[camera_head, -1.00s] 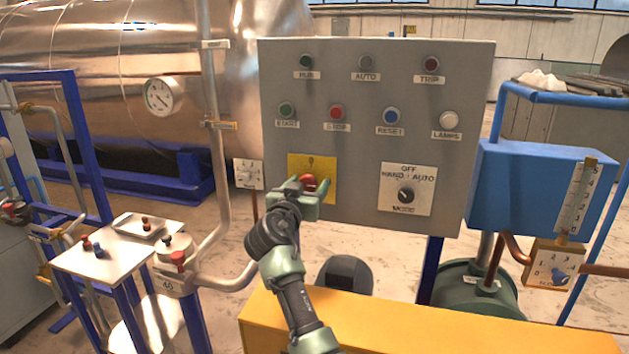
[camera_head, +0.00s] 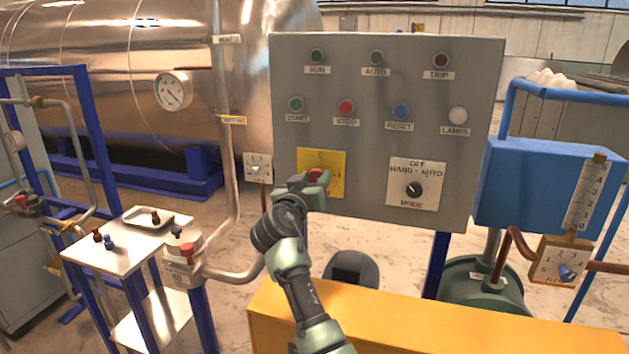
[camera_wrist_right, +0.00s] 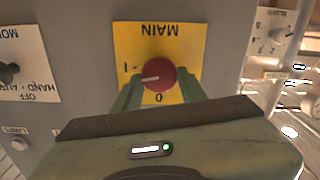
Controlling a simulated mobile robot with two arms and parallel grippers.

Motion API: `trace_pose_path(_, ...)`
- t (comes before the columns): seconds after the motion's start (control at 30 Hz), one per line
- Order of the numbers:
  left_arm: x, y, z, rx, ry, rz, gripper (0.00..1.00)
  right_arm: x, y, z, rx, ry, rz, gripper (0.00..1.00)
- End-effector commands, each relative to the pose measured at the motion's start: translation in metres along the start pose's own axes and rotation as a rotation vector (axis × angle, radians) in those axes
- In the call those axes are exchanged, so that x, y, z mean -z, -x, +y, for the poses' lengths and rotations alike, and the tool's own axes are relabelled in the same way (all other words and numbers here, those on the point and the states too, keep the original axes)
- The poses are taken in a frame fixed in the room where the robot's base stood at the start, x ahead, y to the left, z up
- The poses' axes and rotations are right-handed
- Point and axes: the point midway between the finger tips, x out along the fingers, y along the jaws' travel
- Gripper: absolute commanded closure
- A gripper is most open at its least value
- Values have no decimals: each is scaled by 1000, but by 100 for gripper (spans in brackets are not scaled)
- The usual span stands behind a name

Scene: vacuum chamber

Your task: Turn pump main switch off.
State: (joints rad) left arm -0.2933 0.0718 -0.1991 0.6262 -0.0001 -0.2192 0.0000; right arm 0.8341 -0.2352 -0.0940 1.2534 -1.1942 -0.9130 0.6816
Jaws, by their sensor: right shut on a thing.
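The pump main switch is a red round knob (camera_wrist_right: 160,74) on a yellow plate (camera_wrist_right: 122,38) marked MAIN, with I and 0. The wrist view shows it upside down. The knob's white pointer line points left there, roughly towards the I; the 0 is at the plate's lower edge. My right gripper (camera_wrist_right: 158,92) is shut on the knob, one finger on each side. In the head view the yellow plate (camera_head: 337,181) is low on the grey panel (camera_head: 380,140), and my right gripper (camera_head: 314,184) partly covers the plate and the red knob (camera_head: 315,174). My left gripper is out of view.
A black mode selector (camera_head: 414,189) sits right of the yellow plate. Several lamps and buttons, including the red STOP button (camera_head: 346,106), are above. A yellow box-shaped surface (camera_head: 430,325) lies below my arm. A vertical pipe (camera_head: 228,170) stands left of the panel.

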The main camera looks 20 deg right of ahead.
Motion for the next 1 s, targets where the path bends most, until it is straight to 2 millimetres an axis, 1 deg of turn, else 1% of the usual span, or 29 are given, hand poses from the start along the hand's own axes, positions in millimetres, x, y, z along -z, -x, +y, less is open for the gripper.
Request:
trace_pose_path(0.23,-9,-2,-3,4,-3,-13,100,0,-2,0,-2,226,1,99)
trace_pose_path(0.47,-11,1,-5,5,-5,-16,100,0,-2,0,-3,446,0,99)
trace_pose_path(0.77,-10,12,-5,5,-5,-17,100,1,-2,-1,-3,731,-1,99)
trace_pose_path(1.0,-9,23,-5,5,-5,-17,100,1,-2,0,-6,958,-2,99)
